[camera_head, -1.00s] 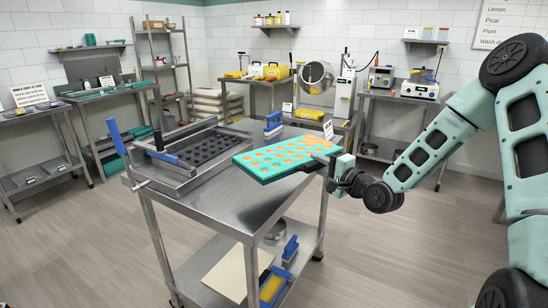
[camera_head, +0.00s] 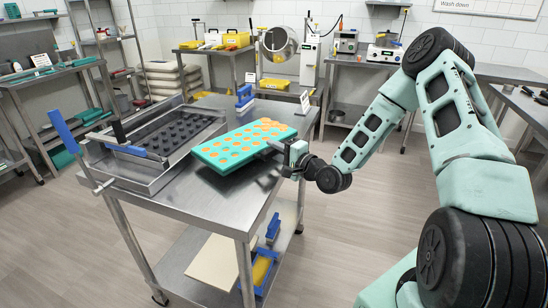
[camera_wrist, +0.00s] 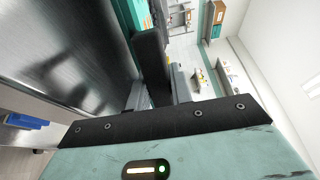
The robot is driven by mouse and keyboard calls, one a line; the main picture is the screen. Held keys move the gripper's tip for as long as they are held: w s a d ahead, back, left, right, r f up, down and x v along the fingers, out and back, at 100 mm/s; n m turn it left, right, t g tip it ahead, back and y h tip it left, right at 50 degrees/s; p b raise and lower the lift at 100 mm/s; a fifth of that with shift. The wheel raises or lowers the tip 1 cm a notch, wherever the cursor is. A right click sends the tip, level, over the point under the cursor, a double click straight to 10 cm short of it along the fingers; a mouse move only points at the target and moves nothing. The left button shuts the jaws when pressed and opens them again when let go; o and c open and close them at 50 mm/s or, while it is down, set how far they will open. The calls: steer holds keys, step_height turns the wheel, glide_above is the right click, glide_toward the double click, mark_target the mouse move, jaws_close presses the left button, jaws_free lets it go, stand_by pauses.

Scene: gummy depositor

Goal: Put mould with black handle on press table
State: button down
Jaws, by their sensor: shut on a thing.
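The turquoise mould (camera_head: 240,158) has rows of orange filled cavities. My gripper (camera_head: 279,147) is shut on its black handle, at the mould's right end. The handle (camera_wrist: 150,65) also shows between the fingers in the wrist view, with a turquoise part of the mould (camera_wrist: 124,14) beyond it. The mould is over the right part of a steel table (camera_head: 180,199), slightly tilted; I cannot tell whether it touches the top. On the table's left part stands a steel press frame (camera_head: 126,173) with a dark studded plate (camera_head: 174,133) and a blue lever (camera_head: 64,131).
A blue-handled tool (camera_head: 244,97) and a small sign (camera_head: 304,102) stand at the table's back edge. The lower shelf holds a cream board (camera_head: 212,262) and blue-handled tools. Benches with machines line the back wall. The table's front middle is bare.

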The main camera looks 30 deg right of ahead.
mark_target(275, 168)
steer(key=shift+f, duration=1.45)
steer(key=shift+f, duration=0.2)
steer(key=c, duration=1.5)
jaws_free()
steer(key=shift+r, duration=0.15)
steer(key=b+v, duration=0.2)
steer(key=v, duration=1)
